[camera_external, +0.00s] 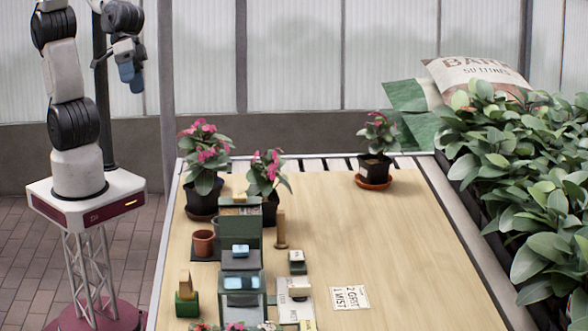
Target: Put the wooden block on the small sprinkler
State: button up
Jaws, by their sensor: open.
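My gripper (132,80) has blue fingertips and hangs high at the upper left, beyond the table's left edge. It is open and I see nothing in it; it is far from everything on the table. Several small wood-coloured pieces could be the wooden block: a tan piece (185,280) upright on a green base (187,304) at the front left, a pale piece (299,290) near the front middle, and a brown upright piece (281,228) on a round foot. I cannot tell which thing is the small sprinkler; the objects are too small.
Dark green boxes (240,262) with blue-topped items stand left of the middle. A terracotta pot (204,243) and potted pink flowers (206,160) are behind. A printed card (350,298) lies right of them. The table's right half (400,240) is mostly clear.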

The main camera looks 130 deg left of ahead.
jog(key=s+a+f+m+g+y, duration=0.1)
jog(key=s+a+m, duration=0.3)
jog(key=s, duration=0.6)
jog(key=s+a+f+m+g+y, duration=0.2)
jog(key=s+a+m+g, duration=0.1)
jog(key=s, duration=0.7)
jog(key=a+m, duration=0.1)
jog(key=a, duration=0.1)
jog(key=shift+s+a, duration=0.4)
jog(key=shift+f, duration=0.1)
